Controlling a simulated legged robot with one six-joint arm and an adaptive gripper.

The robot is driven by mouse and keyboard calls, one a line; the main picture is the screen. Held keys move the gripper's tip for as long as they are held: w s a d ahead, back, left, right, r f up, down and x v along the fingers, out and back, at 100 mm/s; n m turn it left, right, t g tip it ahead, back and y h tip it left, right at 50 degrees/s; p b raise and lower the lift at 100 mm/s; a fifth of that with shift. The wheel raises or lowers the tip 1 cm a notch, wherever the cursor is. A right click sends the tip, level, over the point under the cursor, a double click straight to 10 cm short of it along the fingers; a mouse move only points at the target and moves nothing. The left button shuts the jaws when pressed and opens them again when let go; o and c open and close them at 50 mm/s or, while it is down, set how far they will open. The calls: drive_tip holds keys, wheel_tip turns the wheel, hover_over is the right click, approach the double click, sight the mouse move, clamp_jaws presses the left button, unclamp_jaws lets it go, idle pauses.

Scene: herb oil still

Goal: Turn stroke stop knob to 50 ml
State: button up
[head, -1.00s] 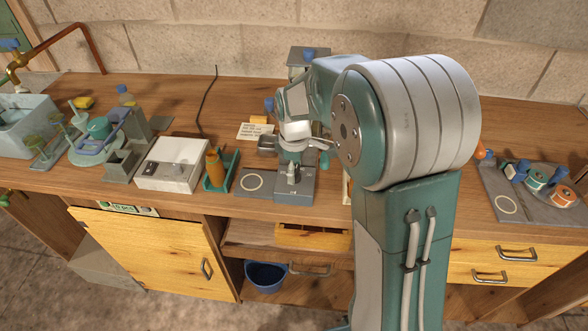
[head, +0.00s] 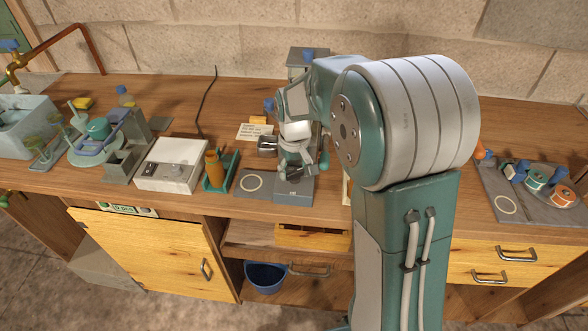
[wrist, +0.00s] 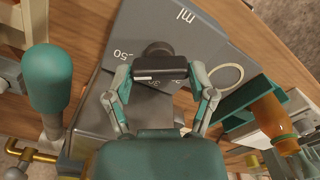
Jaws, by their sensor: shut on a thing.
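The stroke stop knob (wrist: 157,62) is a dark knob with a pale line along its bar, on a grey block (head: 293,197) with white markings. The wrist view shows "50" left of the knob and "ml" above it; other numbers are partly hidden behind it. The pale line runs roughly sideways; I cannot tell exactly which mark it meets. My gripper (wrist: 160,78) is shut on the knob, one finger on each side. In the head view my gripper (head: 297,170) is over the block's front and hides the knob.
A teal rounded handle (wrist: 49,78) stands close at left in the wrist view. An orange bottle (head: 213,166) in a teal holder and a white box (head: 170,172) stand left of the block. A plate with a pale ring (head: 252,183) lies beside it.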

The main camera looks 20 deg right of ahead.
sight(294, 170)
drive_tip(key=shift+m, duration=0.7)
drive_tip(key=o, duration=0.9)
drive_tip(key=shift+c, duration=0.2)
wheel_tip(294, 170, up, 12)
drive_tip(key=shift+w, duration=0.1)
